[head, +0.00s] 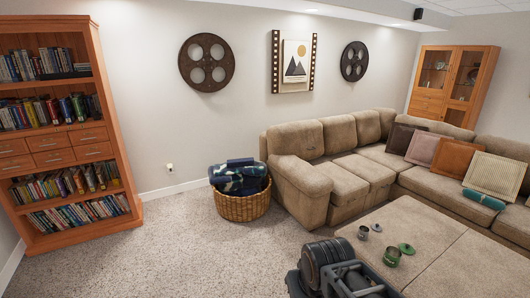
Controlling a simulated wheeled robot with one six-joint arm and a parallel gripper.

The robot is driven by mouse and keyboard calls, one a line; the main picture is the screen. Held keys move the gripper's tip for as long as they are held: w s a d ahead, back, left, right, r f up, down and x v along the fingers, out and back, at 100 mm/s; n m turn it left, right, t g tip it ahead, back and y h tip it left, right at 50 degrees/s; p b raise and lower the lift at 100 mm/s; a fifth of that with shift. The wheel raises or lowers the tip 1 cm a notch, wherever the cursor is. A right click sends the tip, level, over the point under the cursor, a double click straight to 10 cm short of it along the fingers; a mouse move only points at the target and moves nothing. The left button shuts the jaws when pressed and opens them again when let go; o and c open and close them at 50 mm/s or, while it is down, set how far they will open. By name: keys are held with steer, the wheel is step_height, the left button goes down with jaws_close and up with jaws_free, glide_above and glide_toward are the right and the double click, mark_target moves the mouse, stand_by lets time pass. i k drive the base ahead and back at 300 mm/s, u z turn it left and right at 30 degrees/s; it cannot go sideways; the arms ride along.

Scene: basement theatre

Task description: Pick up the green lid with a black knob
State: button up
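A small green lid (406,248) with a dark spot on top, which looks like its knob, lies on the beige ottoman (440,245). A green pot or cup (392,257) stands just in front of it and to its left. My folded dark arm is at the bottom middle, to the left of and nearer than the lid. I cannot make out my gripper's fingers there, and nothing held can be seen.
A grey-green cup (363,232) and a small greyish lid-like piece (376,227) sit farther back on the ottoman. A beige sectional sofa (335,173) runs behind and right. A wicker basket (243,206) stands left of it. Carpet (190,250) is clear at left.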

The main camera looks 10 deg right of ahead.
mark_target(406, 248)
steer(key=i, duration=0.6)
steer(key=z, duration=1.65)
steer(key=i, duration=1.65)
